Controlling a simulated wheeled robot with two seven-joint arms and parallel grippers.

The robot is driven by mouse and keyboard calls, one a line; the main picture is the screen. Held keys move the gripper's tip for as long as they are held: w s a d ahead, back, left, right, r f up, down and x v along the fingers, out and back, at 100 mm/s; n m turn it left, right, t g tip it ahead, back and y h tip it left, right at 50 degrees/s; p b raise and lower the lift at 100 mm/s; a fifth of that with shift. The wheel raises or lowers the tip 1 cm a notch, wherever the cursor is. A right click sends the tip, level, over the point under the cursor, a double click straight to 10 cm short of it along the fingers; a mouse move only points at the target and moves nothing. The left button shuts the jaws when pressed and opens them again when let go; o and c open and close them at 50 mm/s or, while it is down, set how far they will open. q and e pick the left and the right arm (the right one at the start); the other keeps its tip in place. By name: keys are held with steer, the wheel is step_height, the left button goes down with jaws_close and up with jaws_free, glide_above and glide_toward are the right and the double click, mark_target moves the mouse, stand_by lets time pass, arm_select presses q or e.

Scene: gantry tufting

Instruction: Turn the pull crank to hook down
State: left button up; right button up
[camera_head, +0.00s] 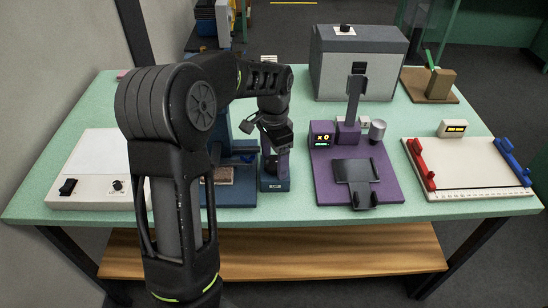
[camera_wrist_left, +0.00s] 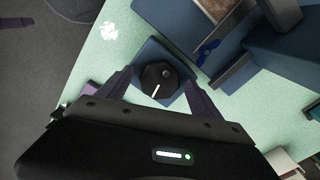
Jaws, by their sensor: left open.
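My left gripper (camera_head: 276,163) reaches down over a small blue block (camera_head: 276,184) at the middle left of the green table. In the left wrist view, a round black knob (camera_wrist_left: 158,80) with a white pointer line and a small raised peg sits on the blue base (camera_wrist_left: 150,54); I take it for the pull crank. Its white line points toward the lower left in that view. My left gripper's purple fingers (camera_wrist_left: 161,95) are open, one on each side of the knob. I cannot tell whether they touch it. The arm and gripper hide the knob in the head view.
A blue machine (camera_head: 235,192) stands just left of the block, partly behind my arm. A white switch box (camera_head: 95,150) is at the left. A purple device (camera_head: 325,185) stands to the right, with a grey box (camera_head: 358,75) behind. A white board (camera_head: 470,165) lies far right.

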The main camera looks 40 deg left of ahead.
arm_select(q)
steer(key=c, duration=1.4)
steer(key=shift+o, duration=0.2)
steer(key=shift+n, duration=0.3)
steer(key=n, duration=0.7)
steer(key=shift+n, duration=0.3)
steer(key=n, duration=0.3)
steer(key=shift+d+n, duration=0.1)
steer(key=shift+n, duration=0.2)
steer(key=shift+n+p, duration=0.3)
steer(key=shift+n, duration=1.5)
